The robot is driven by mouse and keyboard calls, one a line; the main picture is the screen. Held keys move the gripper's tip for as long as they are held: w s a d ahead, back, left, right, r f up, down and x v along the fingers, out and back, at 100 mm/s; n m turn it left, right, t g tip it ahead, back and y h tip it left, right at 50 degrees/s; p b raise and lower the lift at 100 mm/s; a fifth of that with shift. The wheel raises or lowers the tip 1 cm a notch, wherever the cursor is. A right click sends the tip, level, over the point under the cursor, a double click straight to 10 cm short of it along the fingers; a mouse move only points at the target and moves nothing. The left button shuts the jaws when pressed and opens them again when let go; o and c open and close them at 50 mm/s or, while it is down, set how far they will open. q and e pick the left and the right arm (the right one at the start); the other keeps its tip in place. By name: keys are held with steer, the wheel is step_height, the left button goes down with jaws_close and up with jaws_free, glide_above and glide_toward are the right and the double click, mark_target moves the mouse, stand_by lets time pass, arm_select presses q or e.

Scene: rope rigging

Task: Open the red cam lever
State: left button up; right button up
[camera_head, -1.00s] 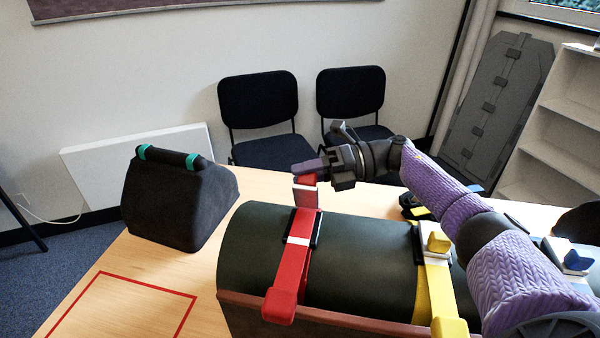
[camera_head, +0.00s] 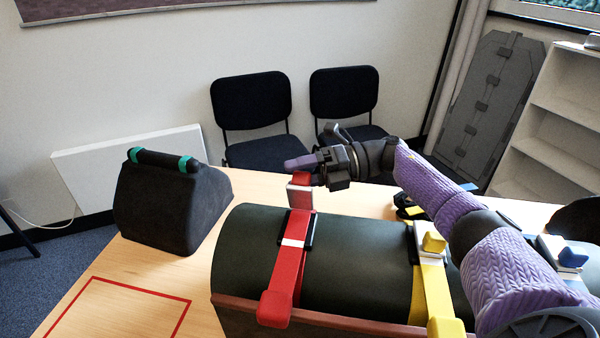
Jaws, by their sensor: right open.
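The red strap (camera_head: 288,262) runs over the dark green cylinder (camera_head: 345,255), with a dark buckle and a white band on top. The red cam lever (camera_head: 301,191) stands upright from the buckle, with a pale plate on its front. My right gripper (camera_head: 303,162) is at the top of the lever, with its purple finger pointing left just above it. The gripper is open; I cannot tell if it touches the lever. My left gripper is not in view.
A yellow strap (camera_head: 437,290) and a blue buckle (camera_head: 572,258) lie farther right on the cylinder. A black bag-like block (camera_head: 170,205) with a teal-banded handle stands at left. A red outline (camera_head: 140,285) marks clear table in front of it.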

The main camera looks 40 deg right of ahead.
steer(key=shift+s+d, duration=0.1)
steer(key=shift+d, duration=0.25)
arm_select(q)
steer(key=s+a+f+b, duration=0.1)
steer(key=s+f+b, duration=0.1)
steer(key=b, duration=0.1)
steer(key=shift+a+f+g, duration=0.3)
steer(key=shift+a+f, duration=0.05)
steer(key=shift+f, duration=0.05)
arm_select(e)
steer(key=v, duration=0.9)
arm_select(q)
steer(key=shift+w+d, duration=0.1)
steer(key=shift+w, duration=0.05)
arm_select(e)
steer(key=shift+s, duration=0.1)
